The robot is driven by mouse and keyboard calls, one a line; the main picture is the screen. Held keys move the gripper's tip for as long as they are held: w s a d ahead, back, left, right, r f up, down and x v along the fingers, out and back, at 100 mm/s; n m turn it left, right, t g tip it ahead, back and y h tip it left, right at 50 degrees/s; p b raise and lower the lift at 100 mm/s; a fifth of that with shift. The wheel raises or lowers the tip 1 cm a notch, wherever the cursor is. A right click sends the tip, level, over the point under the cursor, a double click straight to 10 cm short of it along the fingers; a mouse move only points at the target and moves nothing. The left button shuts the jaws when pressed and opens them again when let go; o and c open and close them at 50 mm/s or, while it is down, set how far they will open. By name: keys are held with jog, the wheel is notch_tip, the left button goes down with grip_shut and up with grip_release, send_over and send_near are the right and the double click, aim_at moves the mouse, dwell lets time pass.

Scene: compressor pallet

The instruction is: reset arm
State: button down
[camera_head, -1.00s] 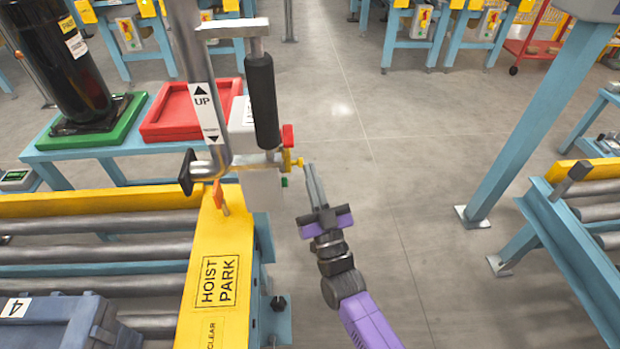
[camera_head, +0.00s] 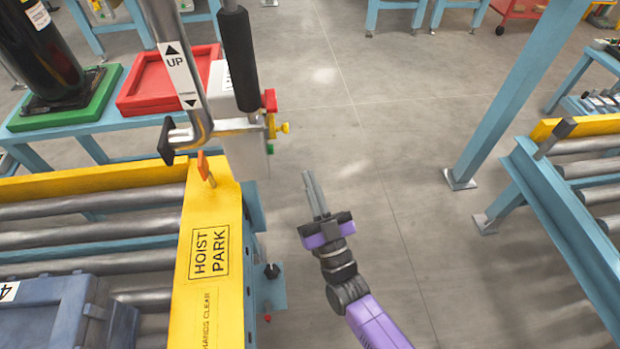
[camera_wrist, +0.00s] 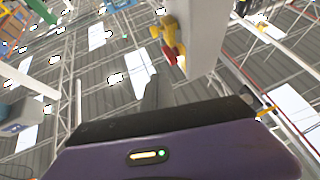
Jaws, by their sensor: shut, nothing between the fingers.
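My gripper (camera_head: 316,192) is at the end of my purple arm, over bare floor to the right of the hoist control post. Its two fingers are together and hold nothing. In the wrist view the shut fingers (camera_wrist: 150,95) point up toward the roof. The hoist's grey control box (camera_head: 245,145) carries a red knob (camera_head: 270,101) and a yellow knob (camera_head: 282,128). The gripper is apart from them. The box also shows in the wrist view (camera_wrist: 203,35), with its yellow and red knobs above and to the right of the fingers.
The yellow hoist park plate (camera_head: 208,245) and roller conveyor (camera_head: 90,225) stand to the left. A blue crate (camera_head: 55,315) is on the rollers. A red tray (camera_head: 165,85) and green tray (camera_head: 70,112) sit behind. A blue post (camera_head: 510,95) and another conveyor (camera_head: 575,220) stand right.

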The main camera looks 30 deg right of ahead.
dwell(0.3)
jog(key=s+r+g+y, duration=0.25)
jog(key=s+g, duration=0.75)
jog(key=s, duration=2.4)
notch_tip(320, 180, up, 13)
jog(key=p, duration=1.2)
jog(key=shift+d+r+n+h, duration=0.15)
jog(key=shift+d+n+h, duration=0.2)
jog(key=shift+d+n, duration=0.1)
